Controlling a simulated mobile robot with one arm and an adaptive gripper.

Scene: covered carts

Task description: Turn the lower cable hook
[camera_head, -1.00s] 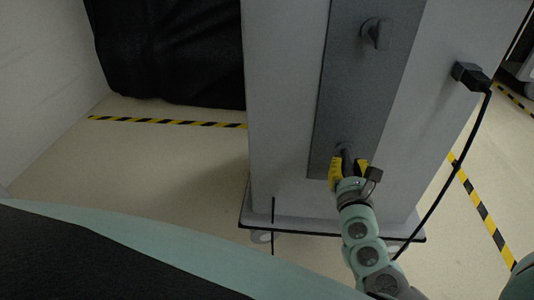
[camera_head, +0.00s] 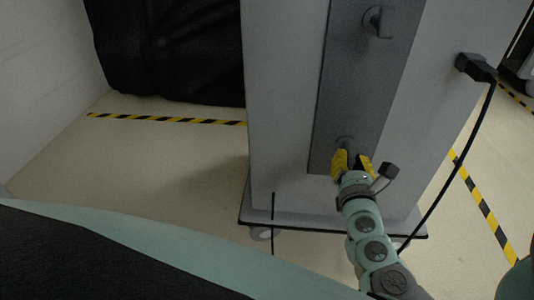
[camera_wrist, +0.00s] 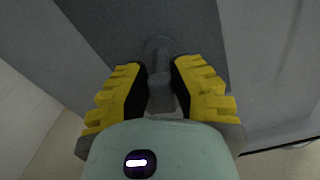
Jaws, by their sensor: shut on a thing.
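The lower cable hook (camera_wrist: 160,90) is a dark grey piece on a round base, on the dark panel of the cart. In the wrist view it stands between the two yellow-and-black fingers of my gripper (camera_wrist: 160,88). In the head view my gripper (camera_head: 353,165) is at the lower end of the panel (camera_head: 362,85), shut on the lower hook, which the fingers mostly hide. The upper cable hook (camera_head: 379,21) is higher on the same panel, apart from my gripper.
The light grey cart (camera_head: 285,100) stands on a dark base plate with casters. A black plug (camera_head: 474,67) with a hanging cable (camera_head: 452,165) is on its right side, near my arm. A black-covered object (camera_head: 170,50) stands at the back left. Striped tape (camera_head: 165,119) marks the floor.

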